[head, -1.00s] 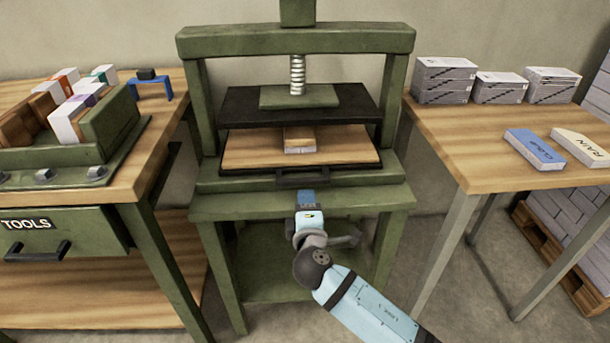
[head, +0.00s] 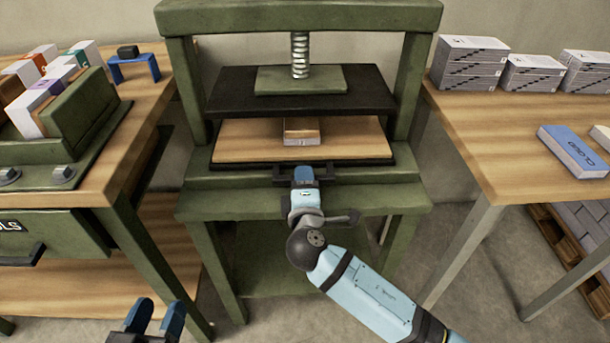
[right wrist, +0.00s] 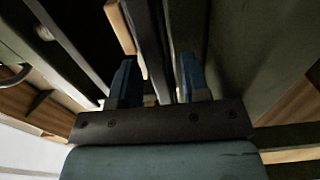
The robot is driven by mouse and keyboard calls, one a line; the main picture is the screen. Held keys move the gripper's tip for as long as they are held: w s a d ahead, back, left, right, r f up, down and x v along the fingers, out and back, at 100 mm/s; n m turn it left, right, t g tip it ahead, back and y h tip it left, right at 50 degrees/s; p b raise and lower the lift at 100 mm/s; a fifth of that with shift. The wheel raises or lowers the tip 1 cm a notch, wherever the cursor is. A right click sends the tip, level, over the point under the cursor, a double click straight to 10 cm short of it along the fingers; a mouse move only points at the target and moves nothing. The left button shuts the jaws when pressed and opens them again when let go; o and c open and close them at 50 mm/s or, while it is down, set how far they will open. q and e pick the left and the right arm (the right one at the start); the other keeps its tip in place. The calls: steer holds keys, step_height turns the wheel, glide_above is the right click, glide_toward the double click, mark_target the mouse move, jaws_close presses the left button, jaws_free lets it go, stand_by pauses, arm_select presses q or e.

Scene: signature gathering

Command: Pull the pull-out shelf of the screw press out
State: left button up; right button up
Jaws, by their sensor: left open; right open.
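The green screw press (head: 300,17) stands in front of me. Its pull-out shelf is a wooden board (head: 245,145) on a dark tray, under the black pressing plate (head: 240,100). A small block or book (head: 300,138) lies on the board. A black handle (head: 330,180) is on the shelf's front edge. My right gripper (head: 304,172) is at this handle, covering its middle. In the right wrist view its two blue fingers (right wrist: 158,82) are apart, with a dark bar between them. My left gripper (head: 155,318) is open and empty at the bottom left, away from the press.
A bench with a green rack (head: 85,112) of books and a drawer (head: 45,240) stands at the left. A wooden table (head: 490,150) at the right holds stacks of grey packs (head: 470,62) and a blue book (head: 572,152). The floor before the press is open.

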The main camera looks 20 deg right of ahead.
arm_select(q)
steer(key=shift+r, duration=0.1)
arm_select(e)
jaws_close()
arm_select(q)
steer(key=shift+a, duration=0.1)
